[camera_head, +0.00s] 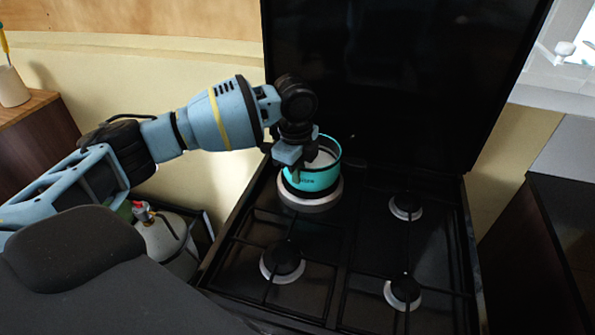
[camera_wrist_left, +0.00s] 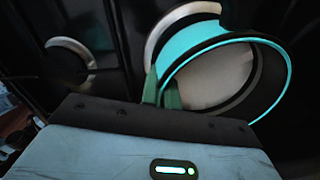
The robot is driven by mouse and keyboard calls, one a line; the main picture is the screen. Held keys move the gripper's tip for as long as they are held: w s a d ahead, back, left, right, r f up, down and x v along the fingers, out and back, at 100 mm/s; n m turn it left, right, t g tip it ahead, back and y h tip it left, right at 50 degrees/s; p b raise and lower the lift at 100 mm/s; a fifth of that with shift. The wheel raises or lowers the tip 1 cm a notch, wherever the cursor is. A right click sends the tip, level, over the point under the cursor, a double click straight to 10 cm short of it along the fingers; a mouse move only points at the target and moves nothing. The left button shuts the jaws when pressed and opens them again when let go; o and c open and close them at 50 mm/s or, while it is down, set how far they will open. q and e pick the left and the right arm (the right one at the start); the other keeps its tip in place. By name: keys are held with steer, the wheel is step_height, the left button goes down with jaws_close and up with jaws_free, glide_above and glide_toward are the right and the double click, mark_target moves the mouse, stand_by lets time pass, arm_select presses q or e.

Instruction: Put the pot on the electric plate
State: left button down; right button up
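The teal pot (camera_head: 312,180) with a dark band is at the back left of the black stove. It is on or just above the pale round electric plate (camera_head: 310,204), whose rim shows below it; I cannot tell whether they touch. My left gripper (camera_head: 292,168) is at the pot's left rim, pointing down. In the left wrist view the two green fingers (camera_wrist_left: 162,92) are close together with the rim of the pot (camera_wrist_left: 268,100) between them. A pale arc of the plate (camera_wrist_left: 152,42) shows beside the pot. My right gripper is out of view.
The stove has other burners: front left (camera_head: 283,262), front right (camera_head: 403,292) and back right (camera_head: 405,207). A raised black lid (camera_head: 390,80) stands behind them. A gas bottle (camera_head: 165,245) stands left of the stove. A dark cabinet (camera_head: 530,250) is at the right.

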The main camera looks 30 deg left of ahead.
arm_select(q)
steer(key=c, duration=1.7)
jaws_free()
steer(key=r, duration=0.8)
steer(key=r+p, duration=0.1)
steer(key=r, duration=0.3)
steer(key=shift+s, duration=0.35)
